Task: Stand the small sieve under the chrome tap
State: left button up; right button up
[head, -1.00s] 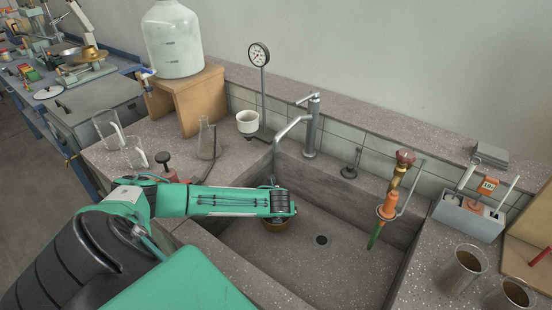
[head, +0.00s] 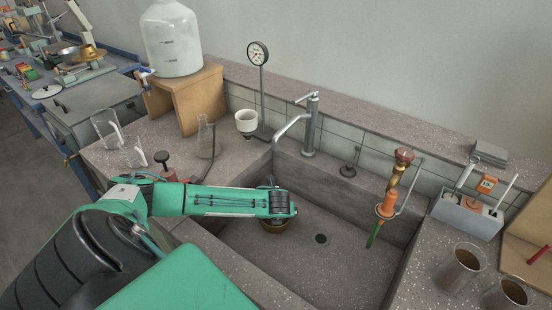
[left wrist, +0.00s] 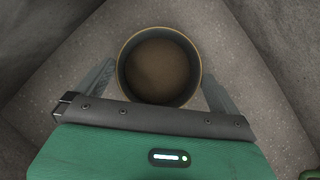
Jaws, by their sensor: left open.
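The small sieve, a round brass-rimmed bowl (head: 275,228), stands upright on the sink floor in the back left corner. It lies roughly below the spout end of the chrome tap (head: 312,128). My left gripper (head: 279,208) is over the sieve and hides much of it in the head view. In the left wrist view the sieve (left wrist: 160,68) shows from above, its inside brown and its rim whole. The left gripper (left wrist: 158,78) is open, one finger on each side of the sieve. Whether the fingers touch it I cannot tell. My right gripper is not in view.
The stone sink (head: 300,262) has free floor around its drain (head: 321,239). An orange and brass fitting (head: 388,205) stands at its right. Glass beakers (head: 105,125), a flask (head: 205,138) and a white funnel (head: 247,121) stand left. Brown-filled beakers (head: 460,268) stand right.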

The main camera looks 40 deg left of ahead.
pick_arm(q)
jog(key=v, duration=0.8)
jog(key=shift+w, duration=0.1)
jog(key=shift+s+d+r, duration=0.2)
jog(key=shift+s+r, duration=0.05)
jog(key=shift+r, duration=0.3)
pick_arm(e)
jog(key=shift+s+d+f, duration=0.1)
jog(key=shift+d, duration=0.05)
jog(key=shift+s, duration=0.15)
